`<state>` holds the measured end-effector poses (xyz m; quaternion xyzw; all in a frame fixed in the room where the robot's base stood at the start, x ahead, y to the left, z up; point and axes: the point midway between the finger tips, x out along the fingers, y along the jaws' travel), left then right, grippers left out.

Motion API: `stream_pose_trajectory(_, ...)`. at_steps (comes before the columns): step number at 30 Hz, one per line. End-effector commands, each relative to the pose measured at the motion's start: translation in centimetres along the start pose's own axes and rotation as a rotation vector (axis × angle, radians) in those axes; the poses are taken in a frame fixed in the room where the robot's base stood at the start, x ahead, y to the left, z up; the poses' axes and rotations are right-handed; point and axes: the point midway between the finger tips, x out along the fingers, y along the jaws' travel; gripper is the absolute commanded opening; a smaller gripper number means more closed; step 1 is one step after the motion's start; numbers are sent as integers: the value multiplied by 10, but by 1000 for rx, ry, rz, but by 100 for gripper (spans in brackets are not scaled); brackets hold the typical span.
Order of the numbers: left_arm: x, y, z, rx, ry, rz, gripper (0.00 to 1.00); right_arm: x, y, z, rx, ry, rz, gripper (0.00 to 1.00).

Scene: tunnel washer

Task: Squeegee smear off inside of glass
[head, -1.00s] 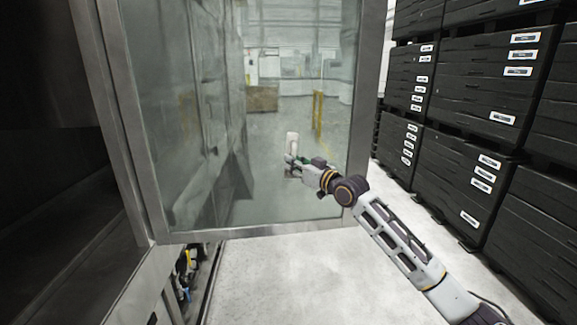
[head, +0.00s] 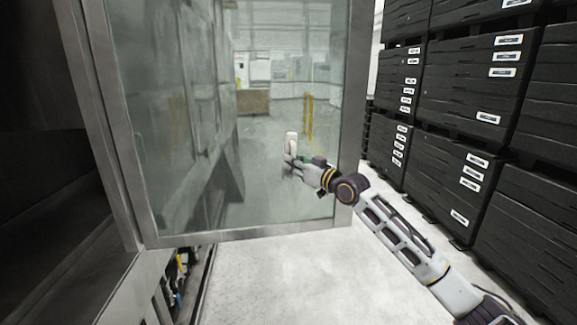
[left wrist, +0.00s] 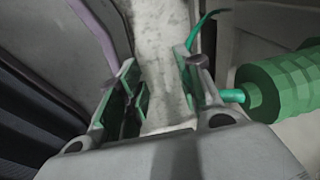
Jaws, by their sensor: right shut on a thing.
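The glass pane (head: 205,195) stands upright in a grey metal frame and fills the middle of the head view. My right gripper (head: 291,164) is in front of its lower right part, shut on a small pale upright piece (head: 291,141), likely the squeegee. The gripper hides much of it, and I cannot tell whether it touches the glass. I cannot clearly pick out the smear; the pane looks hazy overall. My left gripper (left wrist: 157,62) is outside the head view. In the left wrist view its green-padded fingers are apart with nothing between them.
Black stacked crates (head: 455,150) line the right side. A dark machine opening (head: 45,190) lies left of the frame. Pale floor (head: 270,280) is clear below the pane. In the left wrist view a green ribbed cylinder (left wrist: 280,82) is close to the right finger.

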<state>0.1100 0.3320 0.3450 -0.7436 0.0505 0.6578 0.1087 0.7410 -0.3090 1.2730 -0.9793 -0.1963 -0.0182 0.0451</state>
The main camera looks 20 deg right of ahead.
Motion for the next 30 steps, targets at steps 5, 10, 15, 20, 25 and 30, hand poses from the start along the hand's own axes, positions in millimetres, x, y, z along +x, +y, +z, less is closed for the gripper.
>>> stream_pose_trajectory(5, 7, 1, 1, 0, 0, 0, 35, -6, 8, 0, -2, 2, 1, 0)
stream_pose_trajectory(10, 11, 1, 1, 0, 0, 0, 35, -11, 15, -2, -2, 2, 0, 0)
stream_pose_trajectory(15, 12, 1, 1, 0, 0, 0, 35, -13, 17, -3, -1, 2, -1, 0)
stream_pose_trajectory(20, 12, 1, 1, 0, 0, 0, 35, -13, 16, -3, 0, 2, -1, 0)
stream_pose_trajectory(25, 10, 1, 1, 0, 0, 0, 35, -12, 16, -5, 0, 2, -1, 0)
stream_pose_trajectory(30, 4, 0, 0, 0, 0, 0, 35, -11, 16, -12, 0, 2, -1, 0)
